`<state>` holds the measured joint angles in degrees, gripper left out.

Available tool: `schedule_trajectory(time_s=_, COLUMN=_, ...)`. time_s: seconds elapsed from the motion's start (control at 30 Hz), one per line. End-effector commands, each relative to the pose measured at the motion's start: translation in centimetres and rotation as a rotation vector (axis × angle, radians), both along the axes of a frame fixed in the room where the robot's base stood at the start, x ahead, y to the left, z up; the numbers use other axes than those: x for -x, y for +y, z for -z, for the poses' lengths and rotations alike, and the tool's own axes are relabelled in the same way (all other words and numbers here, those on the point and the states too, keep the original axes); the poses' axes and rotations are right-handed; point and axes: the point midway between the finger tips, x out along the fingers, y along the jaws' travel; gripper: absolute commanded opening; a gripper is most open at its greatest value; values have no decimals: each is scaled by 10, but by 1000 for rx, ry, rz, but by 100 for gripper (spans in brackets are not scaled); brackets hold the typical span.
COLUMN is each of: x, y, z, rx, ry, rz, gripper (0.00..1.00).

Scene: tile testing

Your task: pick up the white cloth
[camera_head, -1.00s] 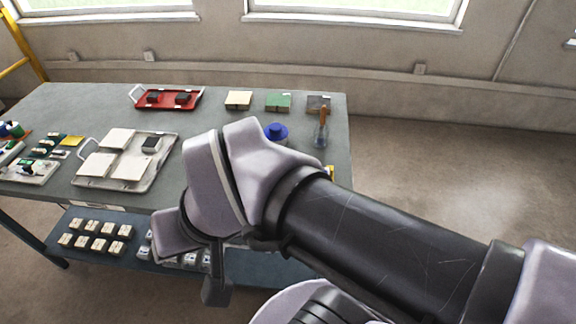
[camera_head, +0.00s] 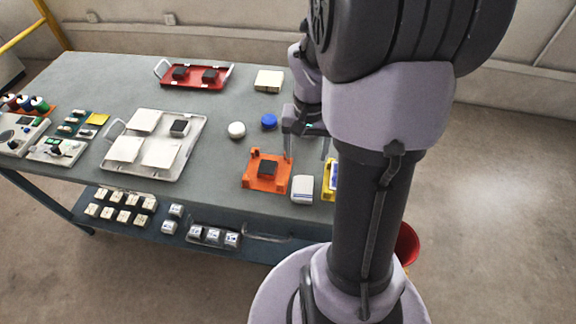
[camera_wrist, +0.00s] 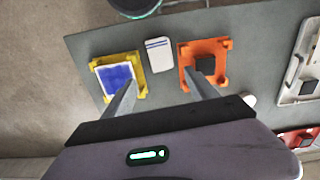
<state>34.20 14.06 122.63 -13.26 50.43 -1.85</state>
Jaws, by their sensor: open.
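The white cloth (camera_head: 302,190) is a small folded rectangle with blue stripes. It lies flat near the table's front edge, between an orange fixture and a yellow fixture. In the wrist view the white cloth (camera_wrist: 159,58) shows fully, beyond the fingertips and between their lines. My gripper (camera_wrist: 160,82) is open and empty, its two fingers spread, above the table and apart from the cloth. In the head view my gripper is partly hidden by my arm.
The orange fixture (camera_head: 256,183) holding a dark block stands close to the cloth on one side; the yellow fixture (camera_wrist: 138,88) with a blue-and-white piece is on the other. A white round object (camera_head: 236,130) and a blue one (camera_head: 269,121) lie behind. A tray (camera_head: 190,160) holds white tiles.

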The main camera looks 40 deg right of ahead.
Motion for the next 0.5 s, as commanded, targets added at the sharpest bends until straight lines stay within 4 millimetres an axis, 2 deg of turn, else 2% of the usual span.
schedule_trajectory(time_s=0.03, x=1, y=1, z=24, rx=-4, ry=5, rz=0, gripper=67)
schedule_trajectory(time_s=0.2, x=1, y=1, z=74, rx=-2, ry=4, rz=-1, gripper=67)
schedule_trajectory(time_s=0.3, x=1, y=1, z=92, rx=-2, ry=4, rz=-2, gripper=67)
schedule_trajectory(time_s=0.5, x=1, y=2, z=110, rx=-1, ry=1, rz=-1, gripper=67)
